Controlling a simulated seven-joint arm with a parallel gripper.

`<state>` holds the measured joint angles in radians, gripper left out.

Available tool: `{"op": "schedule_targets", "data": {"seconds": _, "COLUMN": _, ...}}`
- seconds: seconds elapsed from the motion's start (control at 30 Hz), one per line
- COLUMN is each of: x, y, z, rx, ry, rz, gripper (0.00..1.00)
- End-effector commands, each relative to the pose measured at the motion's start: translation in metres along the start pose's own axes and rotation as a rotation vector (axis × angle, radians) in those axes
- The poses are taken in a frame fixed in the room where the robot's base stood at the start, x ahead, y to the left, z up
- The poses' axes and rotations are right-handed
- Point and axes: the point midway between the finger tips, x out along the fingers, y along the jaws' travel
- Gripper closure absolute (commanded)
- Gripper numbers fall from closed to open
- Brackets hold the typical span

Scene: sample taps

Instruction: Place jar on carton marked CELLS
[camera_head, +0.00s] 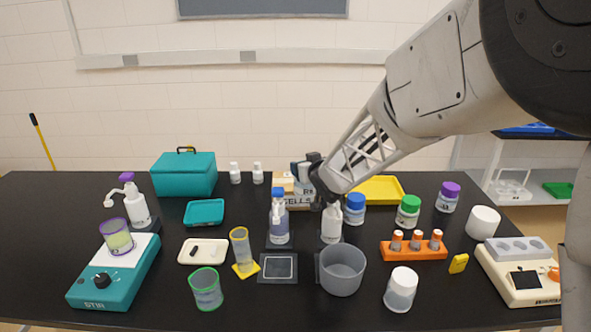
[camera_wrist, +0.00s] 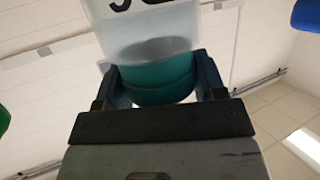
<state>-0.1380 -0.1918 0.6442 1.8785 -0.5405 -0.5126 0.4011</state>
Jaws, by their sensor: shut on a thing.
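My gripper (camera_wrist: 158,78) is shut on the teal lid of a pale jar (camera_wrist: 155,30) in the wrist view; a dark mark shows on its label. In the head view my gripper (camera_head: 305,170) is at the table's middle back, over the carton marked CELLS (camera_head: 297,201). A small pale part of the jar (camera_head: 307,189) with dark lettering shows just below the fingers. The carton is brown with a white lettered front, partly hidden by the gripper and by bottles in front. I cannot tell whether the jar touches the carton.
A blue-capped bottle (camera_head: 279,222) and a white bottle (camera_head: 331,225) stand close in front of the carton. A blue-lidded jar (camera_head: 355,213) and a yellow tray (camera_head: 384,189) are to the right. A teal case (camera_head: 184,176) is back left.

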Motion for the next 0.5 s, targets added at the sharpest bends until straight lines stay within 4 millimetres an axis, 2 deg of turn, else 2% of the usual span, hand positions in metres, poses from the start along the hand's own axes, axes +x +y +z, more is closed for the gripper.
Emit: {"op": "schedule_targets", "data": {"seconds": 0.5, "x": 0.062, "y": 0.014, "z": -0.013, "rx": 0.001, "ry": 0.000, "rz": 0.000, "gripper": 0.75}}
